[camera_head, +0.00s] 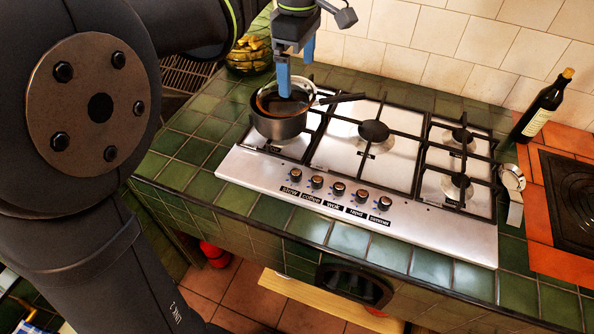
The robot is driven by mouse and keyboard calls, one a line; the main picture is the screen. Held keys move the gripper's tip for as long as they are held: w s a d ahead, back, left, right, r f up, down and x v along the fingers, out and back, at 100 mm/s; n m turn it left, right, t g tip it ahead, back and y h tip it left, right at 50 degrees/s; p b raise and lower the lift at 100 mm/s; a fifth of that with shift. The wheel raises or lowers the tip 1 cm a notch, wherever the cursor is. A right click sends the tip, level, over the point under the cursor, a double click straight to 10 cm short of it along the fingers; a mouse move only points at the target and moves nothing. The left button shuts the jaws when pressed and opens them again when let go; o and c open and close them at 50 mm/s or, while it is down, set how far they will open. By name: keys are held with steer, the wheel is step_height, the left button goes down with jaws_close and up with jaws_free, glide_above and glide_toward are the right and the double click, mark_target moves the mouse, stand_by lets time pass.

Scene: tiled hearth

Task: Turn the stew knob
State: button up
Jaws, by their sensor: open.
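A row of several black knobs runs along the front of the steel hob (420,228), with small dark labels in front of them. The leftmost label looks to read "stew", though the print is tiny, and the stew knob (295,175) stands behind it. My gripper (296,68) has blue fingers, is open and points down over the pot at the hob's back left. It is well behind and above the knob, not touching it. Whether the fingertips touch the pot I cannot tell. The stew knob is in plain view.
The dark pot (278,128) sits on the back left burner, its handle pointing right. A dark bottle (541,106) stands at the right, and a metal object (512,188) lies by the hob's right edge. A fruit bowl (249,58) is behind. The hob front is clear.

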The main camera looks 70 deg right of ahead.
steer(key=shift+r, duration=0.95)
steer(key=c, duration=1.1)
steer(key=shift+o, duration=0.2)
steer(key=m, duration=1.5)
glide_toward(296, 172)
step_height(296, 172, down, 10)
steer(key=shift+r, duration=0.25)
steer(key=c, duration=1)
